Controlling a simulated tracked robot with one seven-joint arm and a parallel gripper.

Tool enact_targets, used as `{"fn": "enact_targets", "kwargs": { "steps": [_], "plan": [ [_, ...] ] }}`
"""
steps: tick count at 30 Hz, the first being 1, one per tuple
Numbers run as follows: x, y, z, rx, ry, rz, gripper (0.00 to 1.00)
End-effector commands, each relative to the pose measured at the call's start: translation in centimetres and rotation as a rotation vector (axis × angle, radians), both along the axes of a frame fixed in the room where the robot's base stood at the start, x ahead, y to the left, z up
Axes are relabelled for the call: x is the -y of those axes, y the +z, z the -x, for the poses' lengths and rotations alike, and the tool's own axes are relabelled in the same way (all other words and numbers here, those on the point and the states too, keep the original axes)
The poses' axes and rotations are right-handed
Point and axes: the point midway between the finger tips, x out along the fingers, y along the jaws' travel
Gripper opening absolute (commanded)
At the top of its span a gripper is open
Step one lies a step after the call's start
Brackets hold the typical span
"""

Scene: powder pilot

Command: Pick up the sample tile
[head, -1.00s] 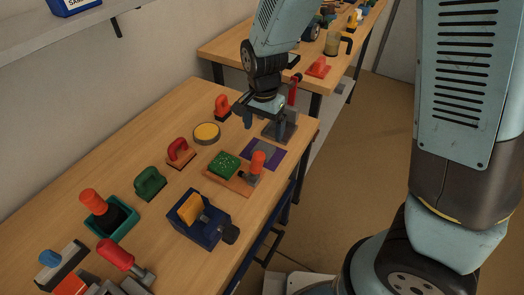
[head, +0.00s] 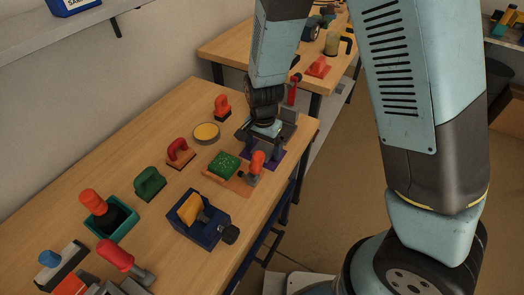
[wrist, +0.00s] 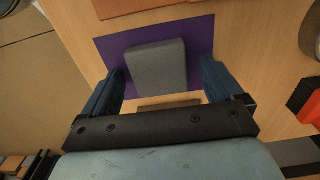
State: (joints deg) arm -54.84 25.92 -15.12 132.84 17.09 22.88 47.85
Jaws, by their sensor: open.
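A grey, rounded-edged block, which looks like the sample tile (wrist: 157,68), lies on a purple mat (wrist: 108,44) in the wrist view. My gripper (wrist: 163,76) is open, with one blue finger on each side of the tile. A gap shows between each finger and the tile, and I cannot tell the exact height of the fingertips. In the head view my gripper (head: 264,153) points down over the purple mat (head: 277,163), near the bench's right edge. There the gripper hides the tile.
An orange board with a green piece (head: 224,164) and an orange-handled clamp (head: 257,162) stands close in front of the mat. A grey stand (head: 287,117) is close behind my gripper. Several handled tools fill the near bench.

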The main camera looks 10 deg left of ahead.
Motion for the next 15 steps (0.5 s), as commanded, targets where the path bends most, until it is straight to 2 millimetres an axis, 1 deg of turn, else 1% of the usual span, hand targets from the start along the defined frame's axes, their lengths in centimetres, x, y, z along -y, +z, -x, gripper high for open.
{"fn": "enact_targets", "kwargs": {
  "steps": [5,6,15],
  "plan": [
    [0.00,-0.01,0.01,0.000,0.000,0.000,0.94],
    [0.00,-0.01,0.01,0.000,0.000,0.000,0.92],
    [-0.02,0.01,0.01,0.000,0.000,0.000,0.63]
  ]
}}
